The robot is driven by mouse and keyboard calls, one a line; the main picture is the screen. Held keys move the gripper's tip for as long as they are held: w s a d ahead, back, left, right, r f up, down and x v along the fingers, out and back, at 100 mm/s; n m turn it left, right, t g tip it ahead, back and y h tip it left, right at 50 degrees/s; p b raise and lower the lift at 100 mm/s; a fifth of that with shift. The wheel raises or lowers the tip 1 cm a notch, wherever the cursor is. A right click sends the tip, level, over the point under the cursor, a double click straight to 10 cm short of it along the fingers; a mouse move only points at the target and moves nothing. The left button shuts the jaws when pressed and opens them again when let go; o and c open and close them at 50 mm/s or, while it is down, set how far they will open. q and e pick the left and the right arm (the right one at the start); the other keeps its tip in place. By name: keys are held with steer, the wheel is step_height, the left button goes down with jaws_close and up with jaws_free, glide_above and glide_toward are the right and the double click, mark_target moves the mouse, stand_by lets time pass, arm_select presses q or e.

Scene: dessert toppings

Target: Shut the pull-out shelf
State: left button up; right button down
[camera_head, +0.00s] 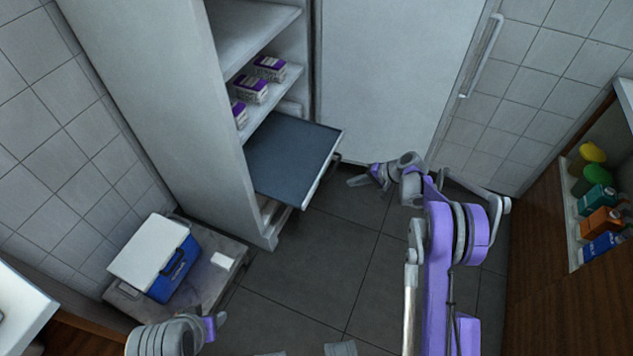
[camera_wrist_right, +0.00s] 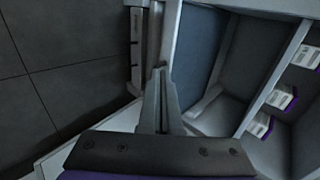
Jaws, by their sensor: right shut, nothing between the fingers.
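The pull-out shelf (camera_head: 290,150) is a dark blue-grey panel with a pale front edge. It sticks out from the tall white cabinet (camera_head: 190,110), below the shelf with boxes. In the right wrist view the pull-out shelf (camera_wrist_right: 197,45) lies just right of the fingers. My right gripper (camera_head: 358,181) is shut and empty, a little to the right of the shelf's front edge. Its closed fingers (camera_wrist_right: 159,75) point at the front edge in the wrist view; I cannot tell whether they touch. Part of my left arm shows at the bottom left; its gripper is not seen.
Several purple-and-white boxes (camera_head: 250,89) stand on the cabinet shelf above. A blue cooler (camera_head: 172,270) with a white lid sits on a low stand at the lower left. Bottles (camera_head: 597,200) line a shelf at the right. The tiled floor (camera_head: 320,260) before the cabinet is clear.

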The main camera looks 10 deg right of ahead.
steer(key=f, duration=0.2)
steer(key=b, duration=0.2)
glide_toward(316, 186)
step_height(316, 186, down, 4)
steer(key=a, duration=0.1)
steer(key=w+a, duration=0.1)
steer(key=shift+w+a, duration=0.35)
steer(key=shift+a, duration=0.05)
steer(key=shift+w+a+r, duration=0.1)
steer(key=shift+w+a, duration=0.1)
steer(key=shift+a, duration=0.1)
